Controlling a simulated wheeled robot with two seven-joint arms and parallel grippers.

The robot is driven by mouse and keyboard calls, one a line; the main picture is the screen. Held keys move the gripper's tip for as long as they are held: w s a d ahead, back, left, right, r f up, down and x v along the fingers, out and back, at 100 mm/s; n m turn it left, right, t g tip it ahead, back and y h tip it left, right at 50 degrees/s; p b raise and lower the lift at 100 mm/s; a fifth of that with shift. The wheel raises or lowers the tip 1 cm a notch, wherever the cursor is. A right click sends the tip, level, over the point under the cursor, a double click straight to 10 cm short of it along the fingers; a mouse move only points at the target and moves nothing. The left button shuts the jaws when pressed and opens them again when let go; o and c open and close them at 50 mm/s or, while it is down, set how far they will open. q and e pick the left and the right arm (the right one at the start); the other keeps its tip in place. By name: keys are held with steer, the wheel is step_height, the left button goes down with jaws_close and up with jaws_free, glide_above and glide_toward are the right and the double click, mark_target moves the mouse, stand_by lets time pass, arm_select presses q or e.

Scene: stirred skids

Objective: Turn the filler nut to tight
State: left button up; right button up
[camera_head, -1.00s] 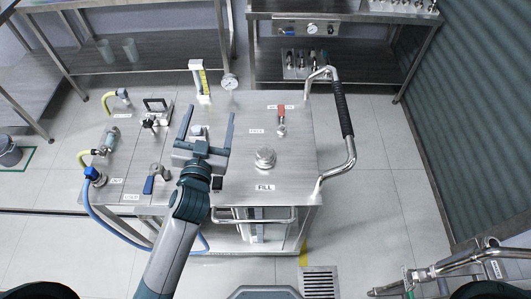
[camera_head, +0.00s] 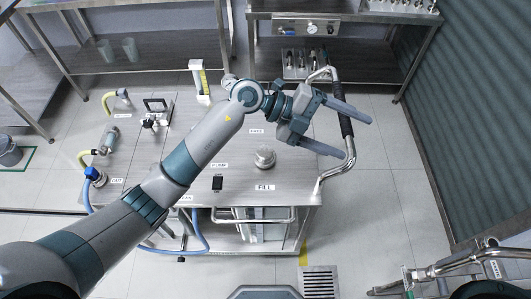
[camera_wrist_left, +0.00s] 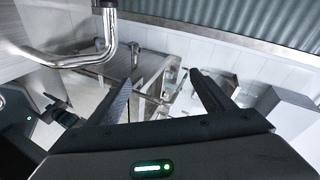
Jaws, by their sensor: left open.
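The filler nut (camera_head: 265,157) is a round silver cap standing on the steel skid top (camera_head: 233,185), behind the FILL label (camera_head: 265,187). My left gripper (camera_head: 354,137) is open and empty. In the head view it is to the right of the nut and beyond it, overlapping the push handle (camera_head: 350,165) at the skid's right side. In the left wrist view the open fingers (camera_wrist_left: 162,77) point past the handle, and I cannot make out the nut there. My left arm hides the red lever and part of the skid's middle. My right gripper is not in view.
The bent metal push handle also shows in the left wrist view (camera_wrist_left: 75,60). A gauge column (camera_head: 200,82) stands at the skid's back edge. A blue hose (camera_head: 100,222) hangs at the left. Shelving (camera_head: 330,50) stands behind. A pipe frame (camera_head: 450,268) is at lower right.

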arm_select(q)
steer(key=w+a+f+y, duration=0.3)
steer(key=a+f+y, duration=0.1)
steer(key=f+y, duration=0.1)
steer(key=n+t+y, duration=0.2)
steer(key=n+y, duration=0.1)
steer(key=y, duration=0.6)
glide_above(265, 152)
steer(key=f, duration=0.2)
steer(key=shift+w+r, duration=0.1)
steer(key=shift+r, duration=0.1)
step_height(265, 152, down, 16)
steer(key=p, duration=0.5)
steer(key=shift+f+p, duration=0.15)
steer(key=shift+p, duration=0.2)
steer(key=shift+f, duration=0.6)
